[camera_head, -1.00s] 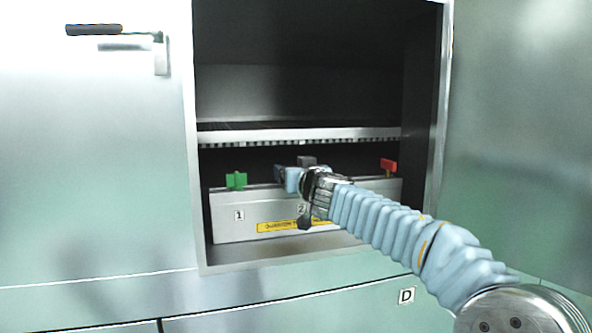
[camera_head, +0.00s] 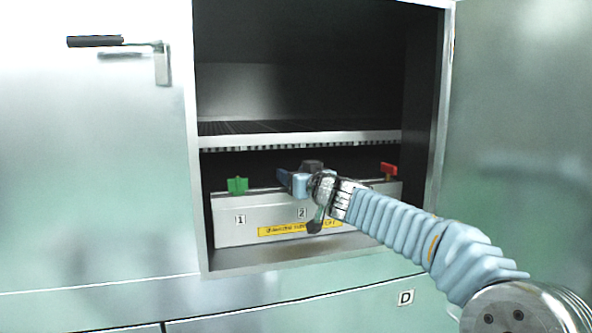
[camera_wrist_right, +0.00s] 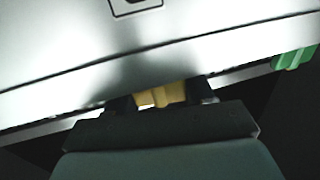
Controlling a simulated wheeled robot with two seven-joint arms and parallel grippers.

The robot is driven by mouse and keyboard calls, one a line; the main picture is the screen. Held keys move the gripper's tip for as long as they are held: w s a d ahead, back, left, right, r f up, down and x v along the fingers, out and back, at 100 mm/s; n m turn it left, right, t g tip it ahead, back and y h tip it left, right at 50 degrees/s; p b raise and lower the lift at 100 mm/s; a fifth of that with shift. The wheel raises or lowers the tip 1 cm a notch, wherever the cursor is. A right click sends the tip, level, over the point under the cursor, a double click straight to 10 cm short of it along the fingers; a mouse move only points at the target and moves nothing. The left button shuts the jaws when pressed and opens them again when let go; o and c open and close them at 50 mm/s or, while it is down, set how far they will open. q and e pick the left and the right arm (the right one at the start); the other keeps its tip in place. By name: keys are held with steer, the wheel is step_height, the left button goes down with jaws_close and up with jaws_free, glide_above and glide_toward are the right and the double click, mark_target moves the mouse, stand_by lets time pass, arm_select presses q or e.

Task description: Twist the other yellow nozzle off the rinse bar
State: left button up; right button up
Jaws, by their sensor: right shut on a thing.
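The rinse bar (camera_head: 270,212) is a long pale metal bar low in the open cabinet, with labels 1 and 2 on its front. The yellow nozzle (camera_wrist_right: 160,94) shows in the right wrist view, between the two dark fingers of my right gripper (camera_head: 284,178). The gripper is shut on it at the bar's top edge. In the head view my gripper and wrist hide this nozzle. A green nozzle (camera_head: 237,185) stands on the bar at left; it also shows in the wrist view (camera_wrist_right: 294,58). A red nozzle (camera_head: 389,171) stands at right. My left gripper is out of view.
A slotted shelf (camera_head: 300,138) runs just above the bar and leaves a low gap for my arm. The cabinet's side walls (camera_head: 424,120) bound the opening. A yellow label strip (camera_head: 290,230) is on the bar's front. A closed door with a handle (camera_head: 95,41) stands at left.

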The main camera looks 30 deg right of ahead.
steer(key=shift+a+r+n+y+p, duration=0.15)
steer(key=shift+n+y+p, duration=1.25)
steer(key=shift+y+p, duration=1)
steer(key=shift+a+f+n+g+y, duration=0.1)
steer(key=shift+f+n+g+y, duration=0.1)
steer(key=shift+n+g+y, duration=0.45)
steer(key=shift+y, duration=0.35)
steer(key=n+g+y, duration=0.1)
steer(key=n+y, duration=0.1)
steer(key=n+g+y, duration=0.1)
steer(key=y, duration=0.1)
steer(key=shift+a+n+y, duration=0.2)
steer(key=shift+n+y, duration=0.1)
steer(key=shift+n, duration=0.05)
steer(key=n+g+y, duration=0.2)
steer(key=shift+s+a+g+y, duration=0.15)
steer(key=shift+g+y, duration=0.15)
steer(key=shift+g, duration=0.05)
steer(key=shift+s+a+n+g+y, duration=0.1)
steer(key=shift+s+n+g+y, duration=0.05)
steer(key=shift+n+g+y, duration=0.2)
steer(key=o, duration=1.1)
